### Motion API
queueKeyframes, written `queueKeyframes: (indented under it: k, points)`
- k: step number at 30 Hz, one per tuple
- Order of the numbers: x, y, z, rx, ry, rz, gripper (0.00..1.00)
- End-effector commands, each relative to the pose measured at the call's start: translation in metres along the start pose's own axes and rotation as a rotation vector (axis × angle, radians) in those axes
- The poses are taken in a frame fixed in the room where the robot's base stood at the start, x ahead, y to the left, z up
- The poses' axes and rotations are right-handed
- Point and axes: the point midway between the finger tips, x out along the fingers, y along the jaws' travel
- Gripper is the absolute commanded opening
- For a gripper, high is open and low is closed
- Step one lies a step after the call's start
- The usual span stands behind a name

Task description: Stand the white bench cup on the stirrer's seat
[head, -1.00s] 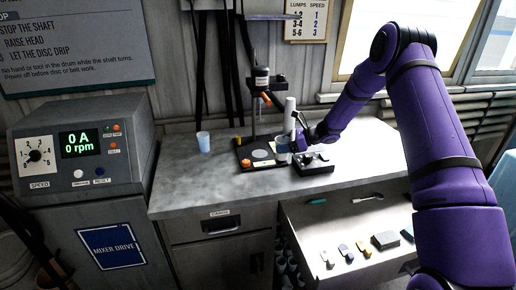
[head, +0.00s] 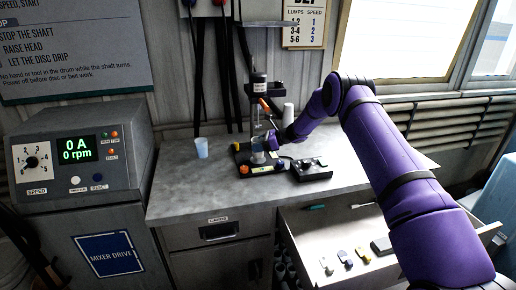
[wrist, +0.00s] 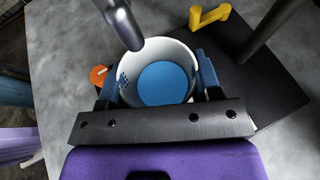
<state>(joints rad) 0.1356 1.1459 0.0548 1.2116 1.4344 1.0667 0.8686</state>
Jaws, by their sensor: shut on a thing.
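The white bench cup (wrist: 186,58) is between my gripper's two fingers in the wrist view, with blue contents inside. My gripper (head: 266,146) is shut on it. In the head view the cup (head: 257,157) looks upright over the black base of the stirrer (head: 259,78). The seat, a pale disc on that base, is hidden by the cup now. I cannot tell whether the cup's bottom touches it. In the wrist view the grey stirrer shaft (wrist: 121,20) reaches over the cup's far left rim.
An orange knob (wrist: 98,75) is beside the cup and a yellow part (wrist: 209,16) is beyond it. A light blue cup (head: 202,148) stands on the bench to the left.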

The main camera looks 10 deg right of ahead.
Motion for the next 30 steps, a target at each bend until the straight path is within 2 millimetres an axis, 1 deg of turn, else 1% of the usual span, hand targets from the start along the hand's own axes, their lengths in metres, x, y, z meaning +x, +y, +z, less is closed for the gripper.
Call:
queueKeyframes:
  k: [1,3,14,15,18,28,30]
  points:
    - [0.003,0.0001,-0.007,0.001,0.001,0.001,0.29]
    - [0.0049,-0.0001,-0.0122,0.0,0.001,0.001,0.29]
    - [0.0058,-0.0002,-0.015,-0.001,0.0,0.0,0.29]
    - [0.0059,-0.0001,-0.0151,-0.001,0.0,0.0,0.63]
    - [0.0059,-0.0001,-0.0149,-0.001,0.0,0.0,0.84]
    - [0.005,0.0001,-0.0121,-0.001,0.0,0.0,0.84]
    - [-0.0013,-0.0004,-0.0127,0.0,0.0,-0.001,0.84]
